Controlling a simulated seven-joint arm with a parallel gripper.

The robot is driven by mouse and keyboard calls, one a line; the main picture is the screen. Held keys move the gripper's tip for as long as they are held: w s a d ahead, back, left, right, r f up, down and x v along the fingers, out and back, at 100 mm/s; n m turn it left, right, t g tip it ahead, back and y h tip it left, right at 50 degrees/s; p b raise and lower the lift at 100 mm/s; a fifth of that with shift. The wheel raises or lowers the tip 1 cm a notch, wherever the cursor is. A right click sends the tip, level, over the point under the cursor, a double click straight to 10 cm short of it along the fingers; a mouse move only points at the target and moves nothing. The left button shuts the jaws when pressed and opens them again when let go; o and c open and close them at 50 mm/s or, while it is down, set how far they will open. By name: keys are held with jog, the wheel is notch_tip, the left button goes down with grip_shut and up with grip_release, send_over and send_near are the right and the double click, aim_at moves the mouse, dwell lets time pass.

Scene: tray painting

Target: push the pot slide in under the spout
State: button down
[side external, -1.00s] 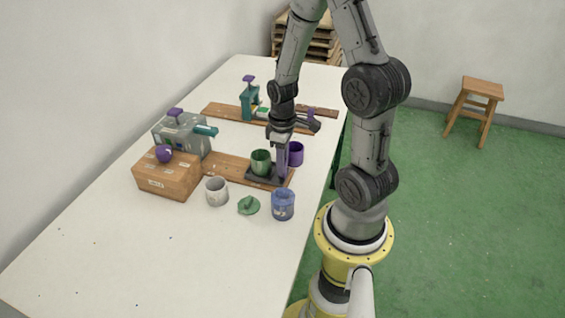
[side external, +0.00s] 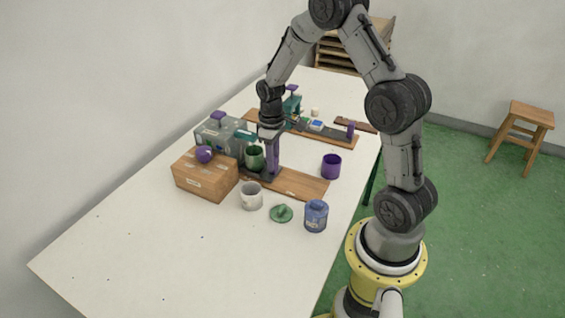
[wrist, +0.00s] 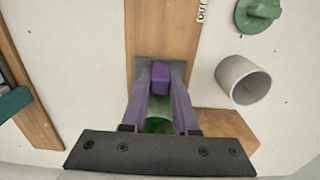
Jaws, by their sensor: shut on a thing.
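My gripper (side external: 271,170) has purple fingers. In the wrist view my gripper (wrist: 160,75) is shut on the purple upright handle (wrist: 162,70) of the pot slide. The slide's dark plate (wrist: 141,70) lies on the wooden board (side external: 300,184). A green pot (side external: 254,158) stands on the plate, and mostly hidden between the fingers in the wrist view (wrist: 158,124). The grey dispenser (side external: 214,136) stands at the board's left end, with a teal spout (side external: 245,136). The pot appears at or just below the spout; their exact alignment is unclear.
A white cup (side external: 251,196), green lid (side external: 282,213), blue jar (side external: 316,215) and purple cup (side external: 331,166) stand around the board. A second station (side external: 292,104) is behind.

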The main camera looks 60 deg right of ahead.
jog(key=shift+w+r, duration=0.1)
jog(key=shift+w, duration=0.25)
jog(key=c, duration=0.9)
grip_release()
jog(key=shift+o, duration=1.1)
jog(key=shift+s, duration=0.1)
notch_tip(320, 180, up, 14)
jog(key=shift+a, duration=0.1)
